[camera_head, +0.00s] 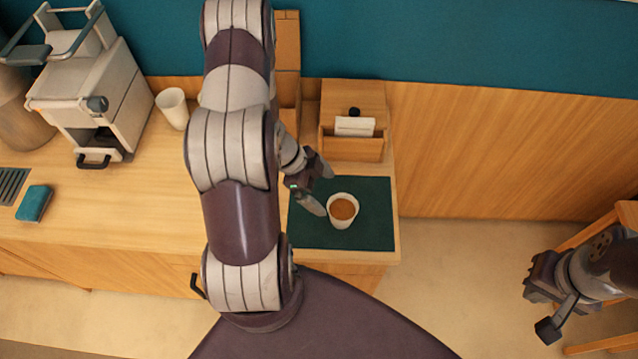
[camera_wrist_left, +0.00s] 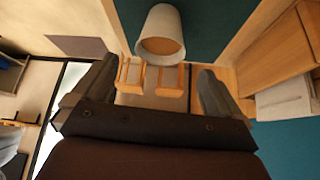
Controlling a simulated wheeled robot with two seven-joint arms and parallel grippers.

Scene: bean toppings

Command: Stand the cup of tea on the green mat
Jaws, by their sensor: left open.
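The white cup of tea (camera_head: 342,211), with brown liquid inside, stands upright on the green mat (camera_head: 372,232) on the counter's right end. My left gripper (camera_head: 320,187) is open and empty just left of the cup, its fingers spread toward it. In the left wrist view the cup (camera_wrist_left: 160,38) is ahead of the open fingers, not between them, and the mat (camera_wrist_left: 208,28) shows around it. My right gripper (camera_head: 545,303) is at the far right, away from the counter; its finger opening is unclear.
A wooden box (camera_head: 353,145) with a white card stands just behind the mat. A coffee machine (camera_head: 95,95), an empty white cup (camera_head: 173,108) and a teal sponge (camera_head: 34,203) are on the left counter. A wooden chair (camera_head: 610,215) is at the right.

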